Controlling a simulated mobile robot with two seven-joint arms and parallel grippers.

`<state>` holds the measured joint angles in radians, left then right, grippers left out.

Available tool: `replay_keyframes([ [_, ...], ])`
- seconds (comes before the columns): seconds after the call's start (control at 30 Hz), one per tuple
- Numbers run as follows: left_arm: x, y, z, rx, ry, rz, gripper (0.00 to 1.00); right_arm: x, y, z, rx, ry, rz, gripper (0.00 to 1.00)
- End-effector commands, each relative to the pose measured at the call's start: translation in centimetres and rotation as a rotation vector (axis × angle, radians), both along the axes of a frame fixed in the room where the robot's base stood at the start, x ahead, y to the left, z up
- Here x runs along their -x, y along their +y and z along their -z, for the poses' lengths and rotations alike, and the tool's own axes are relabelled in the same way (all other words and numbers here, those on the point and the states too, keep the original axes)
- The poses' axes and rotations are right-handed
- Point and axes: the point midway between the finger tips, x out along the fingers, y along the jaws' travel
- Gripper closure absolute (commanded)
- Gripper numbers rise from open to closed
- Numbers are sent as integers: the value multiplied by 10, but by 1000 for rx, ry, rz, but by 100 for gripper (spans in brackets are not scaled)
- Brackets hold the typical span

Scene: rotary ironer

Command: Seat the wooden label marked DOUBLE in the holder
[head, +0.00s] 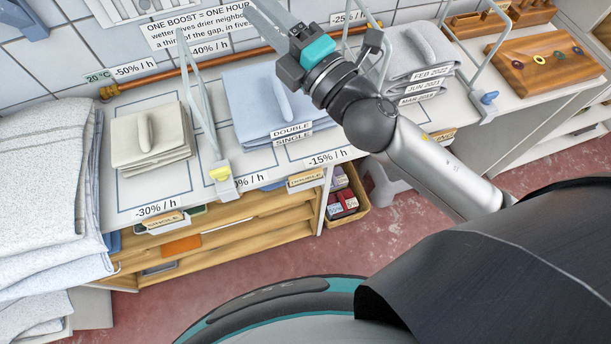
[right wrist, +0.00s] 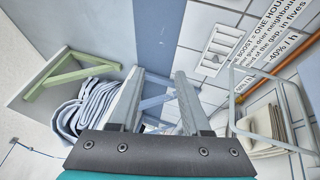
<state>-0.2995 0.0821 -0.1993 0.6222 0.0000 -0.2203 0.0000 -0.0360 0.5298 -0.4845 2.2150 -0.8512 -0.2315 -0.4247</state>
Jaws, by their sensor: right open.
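A wooden label marked DOUBLE (head: 306,178) is at the front edge of the worktop, just below the printed -15% / h sign; whether it sits fully in a holder is too small to tell. Another wooden label, seemingly marked SINGLE (head: 165,222), is at the same edge further left. My right gripper (head: 262,18) is at the top of the head view, above the back of the worktop and well away from both labels. In the right wrist view its two fingers (right wrist: 158,76) are spread with nothing between them. My left gripper is not in view.
A blue cloth stack (head: 250,100) carries white DOUBLE and SINGLE tags. A cream stack (head: 150,140) lies to its left, grey cloths (head: 415,60) to its right. A copper pipe (head: 150,78) runs along the wall.

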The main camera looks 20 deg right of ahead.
Motion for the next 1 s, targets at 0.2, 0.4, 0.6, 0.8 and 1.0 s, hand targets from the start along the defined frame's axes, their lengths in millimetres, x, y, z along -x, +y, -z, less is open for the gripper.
replay_keyframes([
  [0.2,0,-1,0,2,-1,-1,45,39,67,12,557,-417,-370,52],
  [0.4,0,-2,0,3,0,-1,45,73,67,89,1088,-684,-736,52],
  [0.6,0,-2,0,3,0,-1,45,83,-7,170,1564,-779,-1115,52],
  [0.8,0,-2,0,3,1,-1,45,83,-82,203,1829,-739,-1377,52],
  [1.0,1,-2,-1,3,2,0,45,84,-103,218,1895,-711,-1463,52],
])
